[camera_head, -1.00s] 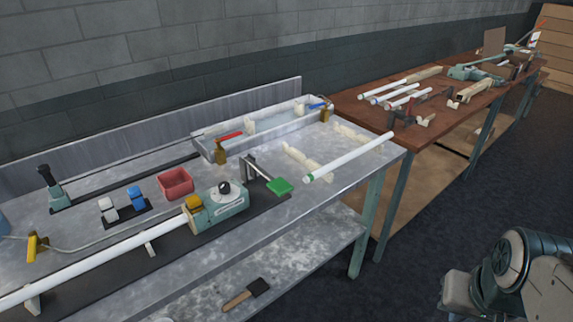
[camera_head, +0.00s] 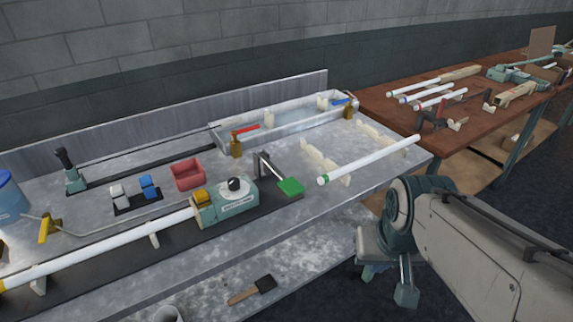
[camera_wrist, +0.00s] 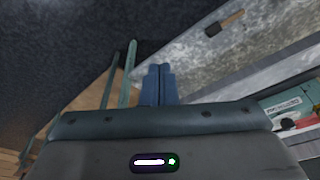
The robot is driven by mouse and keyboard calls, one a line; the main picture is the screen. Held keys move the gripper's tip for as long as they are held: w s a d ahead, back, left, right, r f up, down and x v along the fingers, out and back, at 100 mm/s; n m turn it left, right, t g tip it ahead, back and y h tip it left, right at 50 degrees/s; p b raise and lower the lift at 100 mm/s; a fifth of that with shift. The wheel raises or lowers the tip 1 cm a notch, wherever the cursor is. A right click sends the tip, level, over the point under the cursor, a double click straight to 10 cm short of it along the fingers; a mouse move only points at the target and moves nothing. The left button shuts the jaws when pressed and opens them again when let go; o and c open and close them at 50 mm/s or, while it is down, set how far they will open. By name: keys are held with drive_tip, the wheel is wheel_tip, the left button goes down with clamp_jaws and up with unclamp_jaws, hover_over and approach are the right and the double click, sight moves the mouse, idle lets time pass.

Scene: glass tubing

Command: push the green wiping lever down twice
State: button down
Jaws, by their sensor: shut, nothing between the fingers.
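The green lever (camera_head: 290,187) is a flat green paddle on a dark arm and post, standing on the metal bench beside the teal machine (camera_head: 225,203) with the black knob. It lies in front of the near end of a white glass tube. My gripper (camera_wrist: 160,68) shows in the wrist view with its blue fingers together and nothing between them. It is off the bench's front edge, to the right of and apart from the lever. I cannot make out the green lever in the wrist view; part of the teal machine (camera_wrist: 287,108) shows at its right edge.
A white tube (camera_head: 370,158) rests on cream supports right of the lever. A long tube (camera_head: 100,245) runs left from the machine. Behind are a red bin (camera_head: 187,174) and a trough (camera_head: 285,122). A brush (camera_head: 252,290) lies on the lower shelf (camera_head: 210,285).

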wheel_tip(320, 180, up, 9)
drive_tip(key=m+t+y+p, duration=0.4)
drive_tip(key=m+y+p, duration=0.3)
drive_tip(key=m+p, duration=0.85)
hover_over(285, 181)
drive_tip(key=s+d+b, duration=0.2)
drive_tip(key=d+b, duration=0.1)
drive_tip(key=m, duration=0.2)
drive_tip(key=shift+a+f, duration=0.15)
drive_tip(key=shift+a, duration=0.1)
wheel_tip(285, 181, down, 9)
drive_tip(key=b, duration=0.8)
drive_tip(key=shift+s, duration=0.1)
drive_tip(key=shift+f+b, duration=0.3)
drive_tip(key=shift+b, duration=0.2)
